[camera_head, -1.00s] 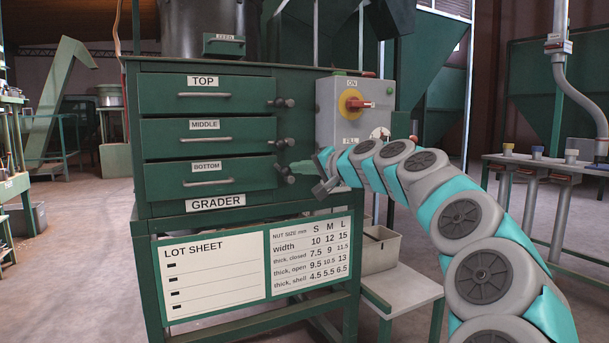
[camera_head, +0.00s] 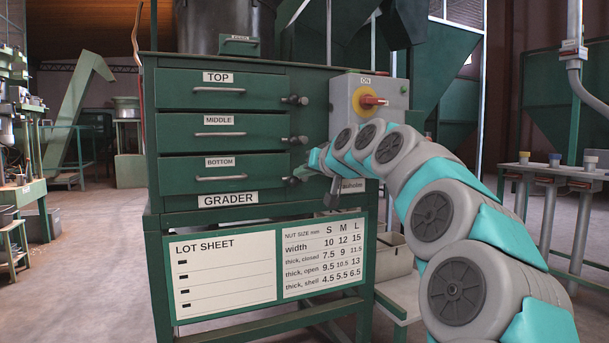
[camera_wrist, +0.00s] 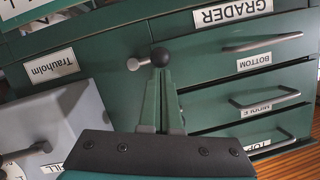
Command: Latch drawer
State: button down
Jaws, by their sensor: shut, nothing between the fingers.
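The green grader cabinet (camera_head: 300,75) has three stacked drawers. The top drawer (camera_head: 180,90), middle drawer (camera_head: 180,132) and bottom drawer (camera_head: 175,172) look closed or nearly so; I cannot tell if the bottom one is fully flush. The top latch (camera_head: 294,100) and middle latch (camera_head: 296,140) sit at the drawers' right edge. My gripper (camera_head: 293,181) is shut and empty. Its tips overlap the knob; contact is unclear.
A grey switch box (camera_head: 345,100) with a red and yellow switch is right of the drawers, close behind my arm. Below are the lot sheet (camera_head: 222,270) and a bin (camera_head: 397,255) on a low stand. A bench (camera_head: 560,172) stands at right. Floor at left is open.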

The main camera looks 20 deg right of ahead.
dwell(0.3)
dwell(0.4)
jog(key=d+r+p+v, duration=0.1)
jog(key=r+p+v, duration=0.1)
jog(key=v, duration=1)
jog(key=shift+r, duration=0.25)
